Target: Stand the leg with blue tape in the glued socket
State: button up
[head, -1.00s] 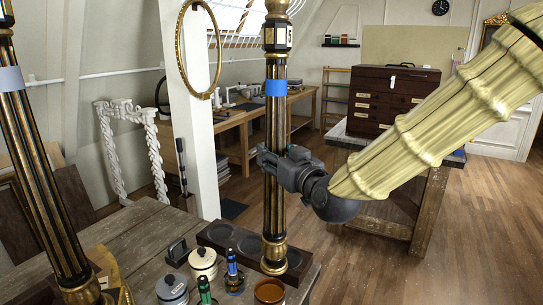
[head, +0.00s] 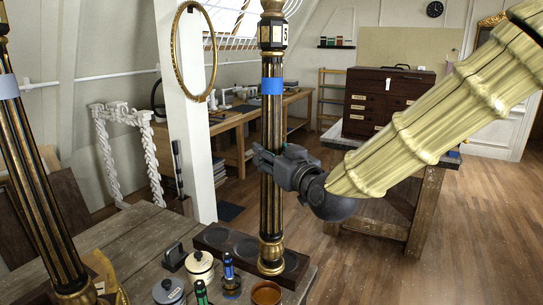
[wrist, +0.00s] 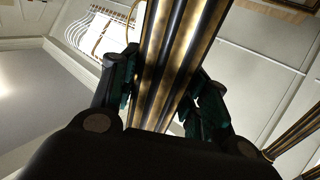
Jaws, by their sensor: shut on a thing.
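The leg with blue tape (head: 272,86) is a tall black fluted column with gilt ribs. My gripper (head: 268,163) is shut around its middle, below the tape, and holds it roughly upright. In the wrist view the shaft (wrist: 165,70) runs between the two fingers. The leg's gilt foot (head: 271,256) is at the right end of a dark rack (head: 213,237) with round recesses. I cannot tell whether it rests in a recess or hangs just above it. I cannot make out the glued socket.
A similar leg with pale tape (head: 8,88) stands at the left, by a gilt piece (head: 108,275). Lidded pots (head: 200,268), small bottles (head: 229,268) and a brown bowl (head: 266,293) crowd the bench (head: 125,240) front. A white post (head: 190,130) with a gilt ring stands behind.

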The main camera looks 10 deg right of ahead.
aim_at(277, 141)
jog(key=shift+r+p, duration=1)
jog(key=shift+r, duration=0.85)
jog(key=shift+r, duration=0.1)
